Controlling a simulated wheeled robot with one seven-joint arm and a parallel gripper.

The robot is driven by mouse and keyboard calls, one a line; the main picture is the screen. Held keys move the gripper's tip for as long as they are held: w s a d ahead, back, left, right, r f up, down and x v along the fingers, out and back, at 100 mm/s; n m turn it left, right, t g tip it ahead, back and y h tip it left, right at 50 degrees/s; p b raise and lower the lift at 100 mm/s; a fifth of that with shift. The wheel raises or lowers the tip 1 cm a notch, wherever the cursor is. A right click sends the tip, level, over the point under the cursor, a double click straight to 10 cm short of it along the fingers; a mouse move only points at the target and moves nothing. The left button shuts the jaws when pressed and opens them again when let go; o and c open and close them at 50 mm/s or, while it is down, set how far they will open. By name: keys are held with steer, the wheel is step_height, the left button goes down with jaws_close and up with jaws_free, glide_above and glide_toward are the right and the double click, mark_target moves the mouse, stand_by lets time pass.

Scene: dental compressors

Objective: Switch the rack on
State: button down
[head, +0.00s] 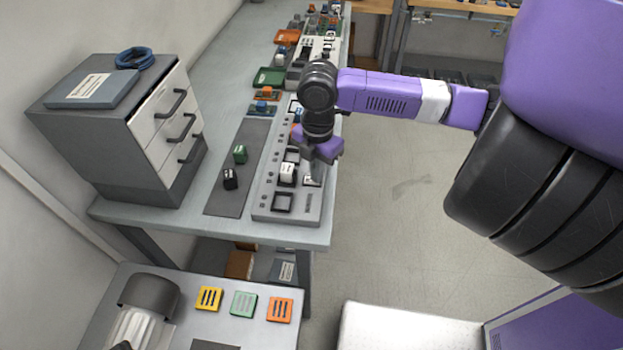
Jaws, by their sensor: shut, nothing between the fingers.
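The rack (308,212) is a long light-grey panel with black-framed square sockets, lying along the right side of the workbench. A white module (287,173) stands in one socket near its front end. The front-most socket (283,202) is empty. The gripper and wrist hide part of the rack, and I cannot make out a power switch.
Green (240,154) and black (230,178) modules stand on a dark mat (225,203) left of the rack. A drawer cabinet (125,125) stands farther left. Small parts and trays, one green (270,77), crowd the bench's far end. Open floor (400,230) lies to the right.

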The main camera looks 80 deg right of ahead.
steer(key=shift+f, duration=0.2)
steer(key=shift+r, duration=0.2)
steer(key=shift+r+p, duration=2.65)
steer(key=shift+r, duration=0.75)
